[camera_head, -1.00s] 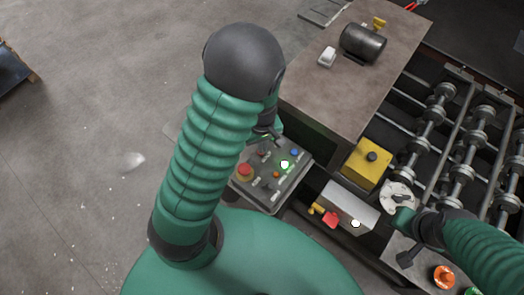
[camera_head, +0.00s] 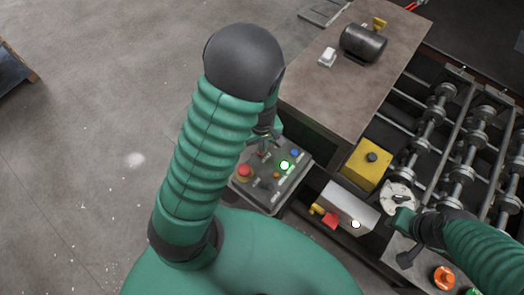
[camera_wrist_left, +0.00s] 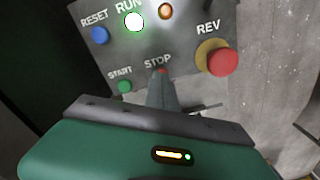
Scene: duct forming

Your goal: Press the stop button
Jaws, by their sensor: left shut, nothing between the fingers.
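The control panel (camera_head: 262,190) is a grey box in the head view; it also shows in the left wrist view (camera_wrist_left: 185,35). The STOP label sits above a small red button (camera_wrist_left: 163,70), mostly hidden by my left gripper's fingertips (camera_wrist_left: 162,76). The fingers are shut and empty, with tips at the button; I cannot tell whether they press it. Beside it are the green START button (camera_wrist_left: 124,87), blue RESET button (camera_wrist_left: 99,35), lit green RUN light (camera_wrist_left: 134,21) and large red button on yellow (camera_wrist_left: 222,62). My left gripper also shows above the panel in the head view (camera_head: 264,148).
My right gripper (camera_head: 402,224) is at the right, near a pale round disc (camera_head: 397,195). A yellow box (camera_head: 366,163) and a grey box with a red handle (camera_head: 348,205) stand right of the panel. Rollers (camera_head: 440,110) and a brown-topped cabinet (camera_head: 345,90) lie beyond.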

